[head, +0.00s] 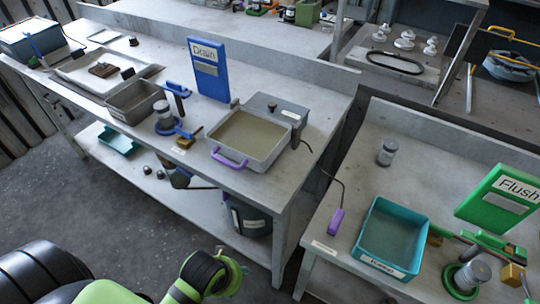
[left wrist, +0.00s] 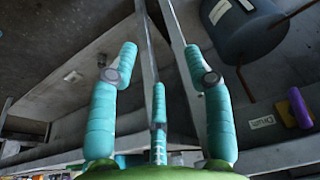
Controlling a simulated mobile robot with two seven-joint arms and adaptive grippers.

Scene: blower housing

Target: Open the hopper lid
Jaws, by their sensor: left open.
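A grey box with a flat top and a small dark knob (head: 272,106) stands on the long bench in the head view, behind an open grey pan (head: 247,138) with a purple handle (head: 229,157). The knobbed top may be the hopper lid; I cannot tell for certain. It appears flat and closed. My left gripper (head: 232,270) is low at the bottom of the head view, in front of the bench and well apart from the box. In the left wrist view its teal fingers (left wrist: 160,62) are spread with nothing between them. My right gripper is out of view.
A blue Drain sign (head: 208,70) stands left of the box. A dark bucket (head: 250,218) sits on the lower shelf. A purple pendant (head: 336,222) and teal tray (head: 390,238) are on the right bench. A gap separates the benches. Floor (head: 130,205) is clear at left.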

